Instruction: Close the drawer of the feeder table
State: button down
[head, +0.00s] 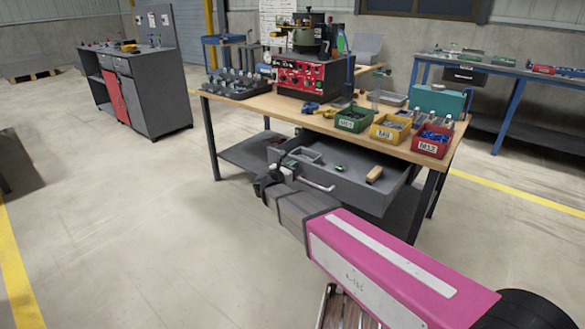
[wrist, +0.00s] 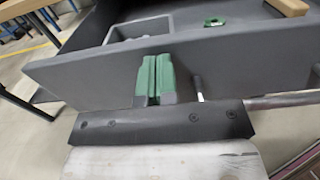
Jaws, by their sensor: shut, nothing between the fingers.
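The feeder table (head: 270,104) has a wooden top on dark legs. Its grey drawer (head: 345,188) stands pulled out under the top, and I see into it from above. A bar handle (head: 318,185) runs along the drawer front; part of it shows at the right in the wrist view (wrist: 285,101). My gripper (head: 268,180) is at the left part of the drawer front. In the wrist view its green-padded fingers (wrist: 154,78) are shut together with nothing between them, in front of the drawer's front panel (wrist: 90,75). I cannot tell whether they touch it.
The drawer holds a tray (head: 305,155), a small green item (head: 339,168) and a wooden-looking block (head: 374,174). Green (head: 354,119), yellow (head: 390,129) and red (head: 432,141) bins stand on the tabletop's front edge. The floor left of the table is clear.

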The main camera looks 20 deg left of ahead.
jog(key=shift+w, duration=0.1)
send_over(328, 155)
jog(key=s, duration=0.1)
jog(key=shift+s, duration=0.1)
jog(key=shift+w, duration=0.3)
jog(key=shift+w+d+r, duration=0.1)
jog(key=shift+w, duration=0.1)
jog(key=shift+s, duration=0.1)
